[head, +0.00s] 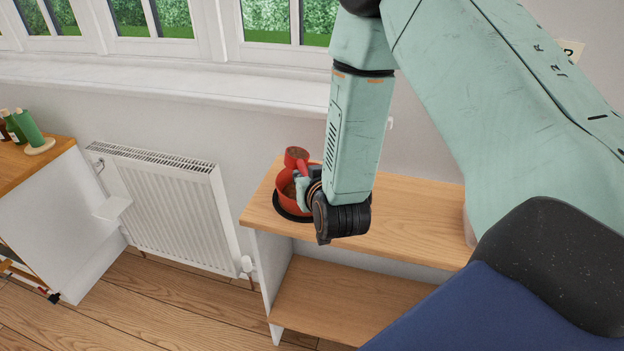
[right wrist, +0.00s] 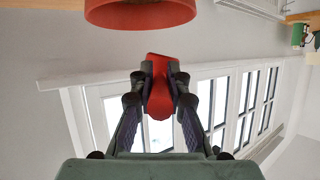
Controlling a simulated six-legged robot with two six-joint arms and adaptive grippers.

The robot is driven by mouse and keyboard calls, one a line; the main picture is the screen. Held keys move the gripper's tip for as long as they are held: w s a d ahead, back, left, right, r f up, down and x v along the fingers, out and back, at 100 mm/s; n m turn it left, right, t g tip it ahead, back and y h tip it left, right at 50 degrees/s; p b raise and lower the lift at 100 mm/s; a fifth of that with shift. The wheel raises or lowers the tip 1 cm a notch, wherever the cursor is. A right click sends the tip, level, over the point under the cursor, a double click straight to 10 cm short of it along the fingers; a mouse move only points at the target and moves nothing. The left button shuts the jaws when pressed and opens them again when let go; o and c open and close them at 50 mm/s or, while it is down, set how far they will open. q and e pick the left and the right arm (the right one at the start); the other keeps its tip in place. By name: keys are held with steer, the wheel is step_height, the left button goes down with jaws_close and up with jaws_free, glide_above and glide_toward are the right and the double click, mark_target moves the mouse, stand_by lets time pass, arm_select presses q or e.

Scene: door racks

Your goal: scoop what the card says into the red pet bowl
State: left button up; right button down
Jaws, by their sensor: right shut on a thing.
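My right gripper (head: 303,182) is shut on the handle of a red scoop (head: 297,153). Brown stuff also shows inside the bowl, which is partly hidden by the gripper. A pale card (head: 572,50) on the wall is mostly hidden by my arm; its text cannot be read. My left gripper is not in view.
The bowl stands on a dark round mat at the left end of a wooden shelf (head: 410,210). A pale container (head: 468,228) is mostly hidden behind my arm. A white radiator (head: 170,205) and a counter with bottles (head: 27,128) are left. The shelf's middle looks clear.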

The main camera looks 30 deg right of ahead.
steer(key=shift+s+d+f+m+t+y+b, duration=0.1)
steer(key=shift+d+f+m+t+y+b, duration=0.7)
steer(key=shift+m+b, duration=3.05)
steer(key=shift+s+a+r+m+t+y+b, duration=0.2)
steer(key=shift+m+t+b, duration=1.25)
steer(key=shift+m+b, duration=2.3)
steer(key=shift+w+d+f+m+t+y+b, duration=0.2)
steer(key=shift+m+t+y+b, duration=0.7)
steer(key=shift+m+b, duration=2.95)
steer(key=shift+s+f+n+t+h, duration=0.1)
steer(key=shift+n+t+h, duration=0.15)
steer(key=shift+h, duration=0.05)
